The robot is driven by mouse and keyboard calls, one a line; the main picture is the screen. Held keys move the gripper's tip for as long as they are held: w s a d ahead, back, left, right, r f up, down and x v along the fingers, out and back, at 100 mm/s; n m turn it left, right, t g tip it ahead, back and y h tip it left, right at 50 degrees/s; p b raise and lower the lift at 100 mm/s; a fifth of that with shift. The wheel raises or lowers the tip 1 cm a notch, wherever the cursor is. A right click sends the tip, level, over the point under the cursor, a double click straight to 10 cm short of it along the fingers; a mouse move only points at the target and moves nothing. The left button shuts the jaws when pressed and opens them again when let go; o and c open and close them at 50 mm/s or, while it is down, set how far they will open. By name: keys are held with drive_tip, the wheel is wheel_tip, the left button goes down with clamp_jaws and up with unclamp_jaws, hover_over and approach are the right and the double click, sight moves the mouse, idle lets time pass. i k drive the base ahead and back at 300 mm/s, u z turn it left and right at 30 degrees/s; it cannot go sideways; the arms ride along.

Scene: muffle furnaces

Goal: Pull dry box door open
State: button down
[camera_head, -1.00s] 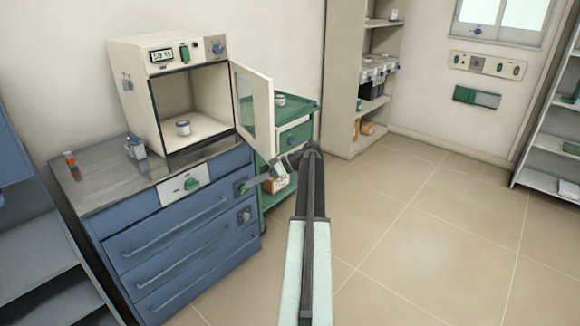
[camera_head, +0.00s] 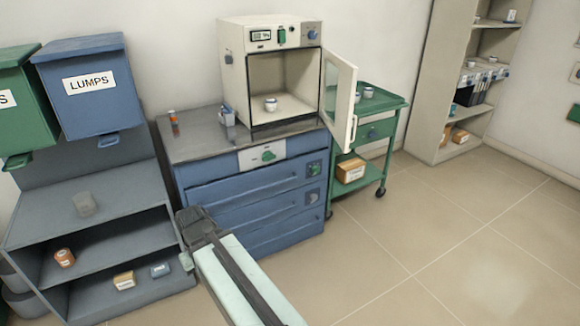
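The dry box (camera_head: 235,75) is a cream cabinet with a small display and knobs on top, standing on the blue drawer unit. Its glass-paned door (camera_head: 339,98) stands swung wide open on the right side, with a handle near its free edge. A small white jar (camera_head: 270,104) sits inside on the floor of the box. My gripper (camera_head: 188,240) is low at the left front of the blue unit, well away from the door and touching nothing I can make out. Its fingers are dark and too unclear to tell whether they are open.
The blue drawer unit (camera_head: 240,197) has a grey top with small bottles on it. A grey shelf unit (camera_head: 90,235) with a blue LUMPS bin (camera_head: 88,105) stands left, close to my gripper. A green cart (camera_head: 378,131) stands right behind the door. Floor at right is clear.

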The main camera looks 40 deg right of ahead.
sight(341, 129)
drive_tip(key=z, duration=0.1)
drive_tip(key=i, duration=1.25)
drive_tip(key=u, duration=0.3)
